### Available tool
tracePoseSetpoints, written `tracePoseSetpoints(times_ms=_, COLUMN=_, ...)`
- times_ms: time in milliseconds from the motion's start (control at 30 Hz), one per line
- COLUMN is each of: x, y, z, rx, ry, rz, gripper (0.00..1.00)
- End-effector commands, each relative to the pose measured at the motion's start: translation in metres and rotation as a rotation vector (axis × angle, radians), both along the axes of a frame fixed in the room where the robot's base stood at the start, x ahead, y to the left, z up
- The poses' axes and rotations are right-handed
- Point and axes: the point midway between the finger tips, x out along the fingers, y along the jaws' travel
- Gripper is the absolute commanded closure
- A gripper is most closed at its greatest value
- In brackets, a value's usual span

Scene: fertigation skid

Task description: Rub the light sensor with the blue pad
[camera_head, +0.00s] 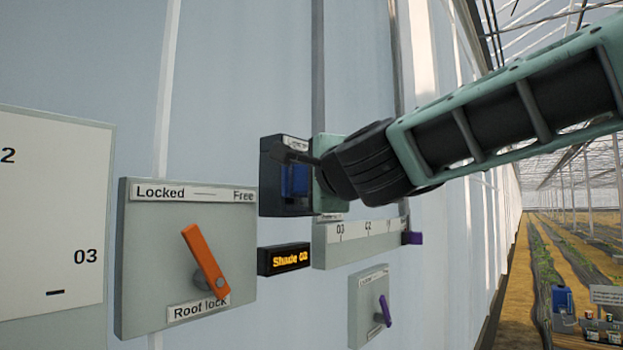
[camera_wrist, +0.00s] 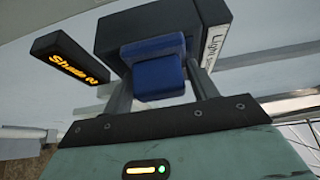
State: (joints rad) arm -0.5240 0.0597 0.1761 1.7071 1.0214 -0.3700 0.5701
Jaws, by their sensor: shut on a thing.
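The light sensor is a dark box on the wall, with a white label on its edge; it shows in the head view (camera_head: 268,180) and the wrist view (camera_wrist: 170,28). The blue pad (camera_head: 294,181) is in front of the sensor's face. In the wrist view the blue pad (camera_wrist: 158,76) sits between the two dark fingers of my gripper (camera_wrist: 161,82), which is shut on it. The pad seems to be at or against the sensor's face; exact contact is hard to tell. In the head view my gripper (camera_head: 302,163) partly covers the sensor.
Left of the sensor is a roof lock panel (camera_head: 150,250) with an orange lever (camera_head: 205,262). A scale strip (camera_head: 350,245) with a purple slider (camera_head: 412,238) and a small panel (camera_head: 362,300) with a purple lever (camera_head: 385,310) are nearby.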

Motion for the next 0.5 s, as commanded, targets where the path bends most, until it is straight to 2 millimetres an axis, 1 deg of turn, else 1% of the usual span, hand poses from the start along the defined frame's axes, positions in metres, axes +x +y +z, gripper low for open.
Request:
tracePoseSetpoints(times_ms=33, x=-0.002, y=0.003, z=-0.001, rx=-0.001, ry=0.002, rz=0.007, gripper=0.6)
tracePoseSetpoints(times_ms=133, x=-0.005, y=-0.001, z=-0.001, rx=0.0, ry=0.001, rz=0.007, gripper=0.6)
tracePoseSetpoints(times_ms=500, x=-0.025, y=-0.031, z=-0.001, rx=-0.001, ry=-0.001, rz=0.001, gripper=0.6)
